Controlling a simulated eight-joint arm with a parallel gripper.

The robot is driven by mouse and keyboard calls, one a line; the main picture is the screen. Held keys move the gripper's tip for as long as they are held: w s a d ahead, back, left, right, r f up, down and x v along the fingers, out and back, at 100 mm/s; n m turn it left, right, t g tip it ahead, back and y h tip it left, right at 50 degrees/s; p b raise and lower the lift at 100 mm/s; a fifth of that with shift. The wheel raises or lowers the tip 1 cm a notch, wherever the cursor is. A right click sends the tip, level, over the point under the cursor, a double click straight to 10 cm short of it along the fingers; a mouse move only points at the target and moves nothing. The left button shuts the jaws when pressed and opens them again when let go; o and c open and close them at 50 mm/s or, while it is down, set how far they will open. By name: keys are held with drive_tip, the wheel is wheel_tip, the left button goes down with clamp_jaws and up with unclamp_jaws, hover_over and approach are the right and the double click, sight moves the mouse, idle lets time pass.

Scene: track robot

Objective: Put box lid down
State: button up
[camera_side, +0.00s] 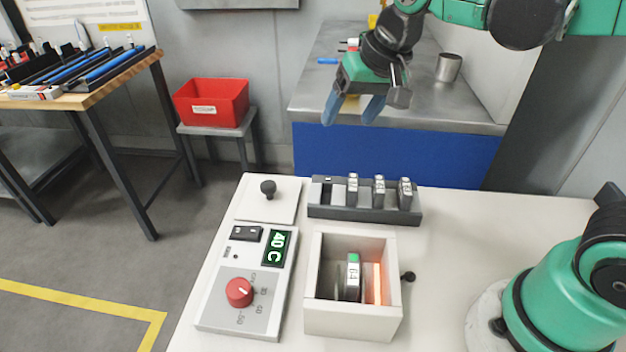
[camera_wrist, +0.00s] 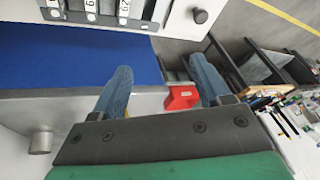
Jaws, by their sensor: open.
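The box lid (camera_side: 267,198) is a flat white square plate with a black knob (camera_side: 268,188) on top. It lies at the back left of the white table, and its knob shows at the top of the wrist view (camera_wrist: 200,15). The white box (camera_side: 353,322) stands open at the front, with a labelled piece (camera_side: 352,278) and an orange glowing strip inside. My gripper (camera_side: 352,110) hangs in the air, high behind the table and right of the lid in the side view. Its blue fingers are apart and empty, as the wrist view (camera_wrist: 161,72) also shows.
A dark rack (camera_side: 366,213) with several labelled pieces stands behind the box. A control unit (camera_side: 246,297) with a red dial and a display reading 40 C is left of the box. A red bin (camera_side: 212,103) sits on a stool behind. The table's right part is clear up to my base.

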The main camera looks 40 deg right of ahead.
drive_tip(key=s+d+f+n+t, duration=0.2)
drive_tip(key=s+f+n, duration=0.1)
drive_tip(key=s, duration=0.3)
drive_tip(key=shift+d+f+n+h, duration=0.2)
drive_tip(key=shift+f+n+h, duration=0.15)
drive_tip(key=shift+f, duration=0.2)
